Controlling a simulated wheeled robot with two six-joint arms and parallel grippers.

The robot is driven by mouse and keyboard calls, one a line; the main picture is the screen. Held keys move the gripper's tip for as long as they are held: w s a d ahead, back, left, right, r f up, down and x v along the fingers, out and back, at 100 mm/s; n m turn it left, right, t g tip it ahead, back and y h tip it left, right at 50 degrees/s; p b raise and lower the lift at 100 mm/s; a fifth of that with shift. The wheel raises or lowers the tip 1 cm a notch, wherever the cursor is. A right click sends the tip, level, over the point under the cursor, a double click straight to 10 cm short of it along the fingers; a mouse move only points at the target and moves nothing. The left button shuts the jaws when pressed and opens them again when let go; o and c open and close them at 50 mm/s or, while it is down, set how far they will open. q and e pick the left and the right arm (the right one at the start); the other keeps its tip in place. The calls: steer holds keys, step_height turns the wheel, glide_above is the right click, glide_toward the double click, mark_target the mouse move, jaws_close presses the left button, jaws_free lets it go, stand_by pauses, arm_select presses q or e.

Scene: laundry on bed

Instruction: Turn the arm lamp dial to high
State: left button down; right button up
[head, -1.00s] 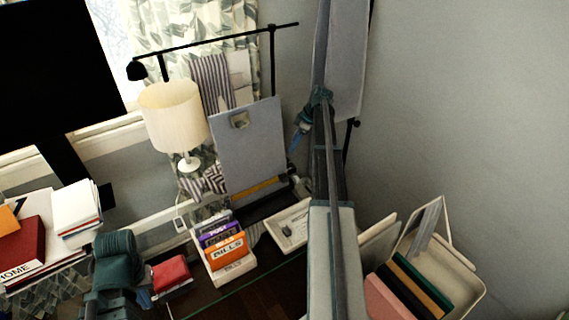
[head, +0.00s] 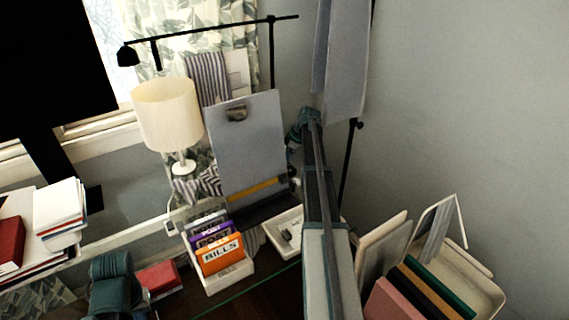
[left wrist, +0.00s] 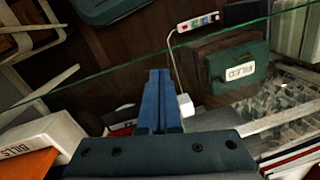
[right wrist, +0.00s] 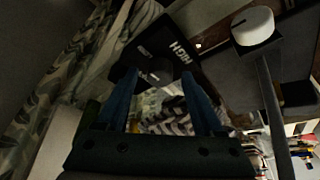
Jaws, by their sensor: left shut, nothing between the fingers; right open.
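The black arm lamp (head: 205,33) stands at the back in the head view, its small black head at the upper left. In the right wrist view a black panel (right wrist: 180,52) reads "HIGH". A dark rounded part, possibly the dial (right wrist: 154,72), shows at its lower edge, between my right fingertips in the picture; it is too dim to read its setting. My right gripper (right wrist: 165,82) is open, and I cannot tell whether it touches anything. My left gripper (left wrist: 157,78) is shut and empty, far from the lamp, above the floor at the left.
A cream table lamp (head: 168,112) and a grey clipboard (head: 245,145) stand near the arm lamp. A letter holder (head: 222,272) with "BILLS" sits in front. A cream bin (head: 485,285) with folders is at right. A power strip (left wrist: 197,21) lies below my left gripper.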

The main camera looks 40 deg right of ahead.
jaws_close()
steer(key=shift+m, duration=0.4)
steer(key=m, duration=0.1)
steer(key=m+h, duration=0.1)
steer(key=m, duration=0.1)
steer(key=shift+s+a+m+t+h, duration=0.1)
steer(key=shift+a+m+t+h, duration=0.05)
steer(key=shift+m+t+h, duration=0.15)
steer(key=shift+m+h, duration=0.8)
steer(key=shift+m, duration=1.4)
jaws_free()
